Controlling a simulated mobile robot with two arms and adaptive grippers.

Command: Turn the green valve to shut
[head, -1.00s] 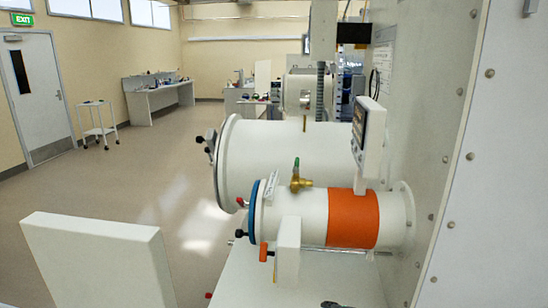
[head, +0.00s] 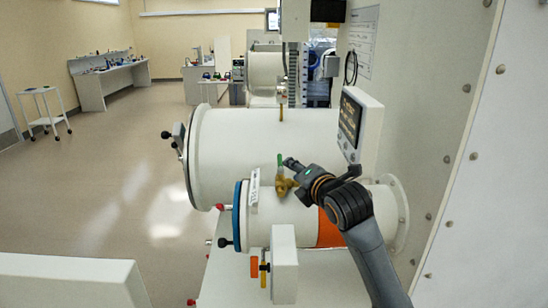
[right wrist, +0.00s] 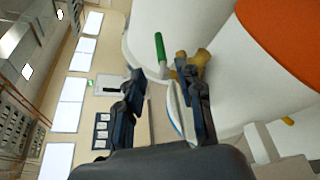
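The valve has a green handle (head: 280,160) and a brass body (head: 284,185) on top of the small white cylinder (head: 275,220) with the orange band. The handle points up from the body in the head view. My right gripper (head: 291,164) is close beside the handle, just to its right in the head view. In the right wrist view the gripper (right wrist: 163,88) is open, its two fingers apart. The green handle (right wrist: 160,48) stands just beyond the fingertips, and the brass body (right wrist: 190,66) is partly hidden by one finger. My left gripper is not in view.
A larger white cylinder (head: 255,145) lies behind the small one. A display box (head: 362,128) stands close behind my right arm. A riveted wall (head: 455,150) bounds the right side. An orange knob (head: 254,266) sits low in front. The floor at left is open.

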